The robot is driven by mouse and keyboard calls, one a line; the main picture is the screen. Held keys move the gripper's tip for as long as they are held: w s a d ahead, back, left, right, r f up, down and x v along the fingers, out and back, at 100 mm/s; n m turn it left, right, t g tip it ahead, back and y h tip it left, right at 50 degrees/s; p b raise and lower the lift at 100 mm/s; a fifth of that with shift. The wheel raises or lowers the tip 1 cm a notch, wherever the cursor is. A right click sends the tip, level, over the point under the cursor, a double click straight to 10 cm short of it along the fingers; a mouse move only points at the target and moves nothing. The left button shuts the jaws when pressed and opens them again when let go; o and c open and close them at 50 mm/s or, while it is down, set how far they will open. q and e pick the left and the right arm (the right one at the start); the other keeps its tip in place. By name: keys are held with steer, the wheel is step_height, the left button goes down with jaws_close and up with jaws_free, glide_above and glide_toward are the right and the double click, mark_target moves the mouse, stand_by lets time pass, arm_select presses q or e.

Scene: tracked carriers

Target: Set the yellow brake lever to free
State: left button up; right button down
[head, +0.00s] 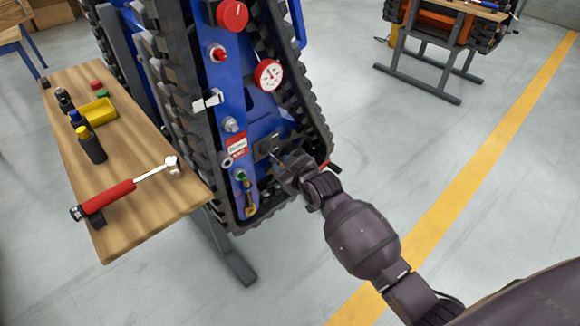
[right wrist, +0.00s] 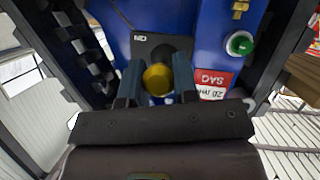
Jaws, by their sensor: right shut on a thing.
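The yellow brake lever shows in the right wrist view as a round yellow knob (right wrist: 157,79) in front of a dark plate (right wrist: 160,46) with small white lettering. My right gripper (right wrist: 158,88) has one finger on each side of the knob and is shut on it. In the head view my right gripper (head: 284,166) is at the lower front of the blue tracked carrier (head: 228,95), by the dark plate (head: 266,146). There the gripper hides the knob, and the lever's setting cannot be read. My left gripper is not in view.
Beside the gripper are a red-and-white label (head: 236,147), a green fitting (head: 240,175) and the black track (head: 310,110). A red wheel (head: 232,14) and a gauge (head: 268,74) sit higher. A wooden bench (head: 150,205) with tools stands left.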

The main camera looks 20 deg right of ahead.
step_height(320, 180, up, 3)
steer(key=g+p, duration=0.1)
steer(key=p, duration=0.1)
steer(key=g+p, duration=0.1)
steer(key=p, duration=0.2)
steer(key=shift+w+r+g+h+p, duration=0.2)
steer(key=shift+g+h+p, duration=0.1)
steer(key=shift+h, duration=0.1)
steer(key=g+p, duration=0.1)
steer(key=p, duration=0.2)
steer(key=shift+r+g, duration=0.4)
steer(key=shift+w+r+g+h+p, duration=0.1)
steer(key=shift+g+h+p, duration=0.2)
steer(key=shift+p, duration=0.05)
arm_select(q)
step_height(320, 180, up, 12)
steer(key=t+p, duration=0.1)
steer(key=p, duration=0.1)
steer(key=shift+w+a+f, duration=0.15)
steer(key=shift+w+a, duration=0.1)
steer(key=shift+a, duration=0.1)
arm_select(e)
steer(key=shift+w+a+r+n+g+h, duration=0.2)
steer(key=shift+r+n+g+h, duration=0.1)
steer(key=shift+g, duration=0.4)
steer(key=shift+f, duration=0.1)
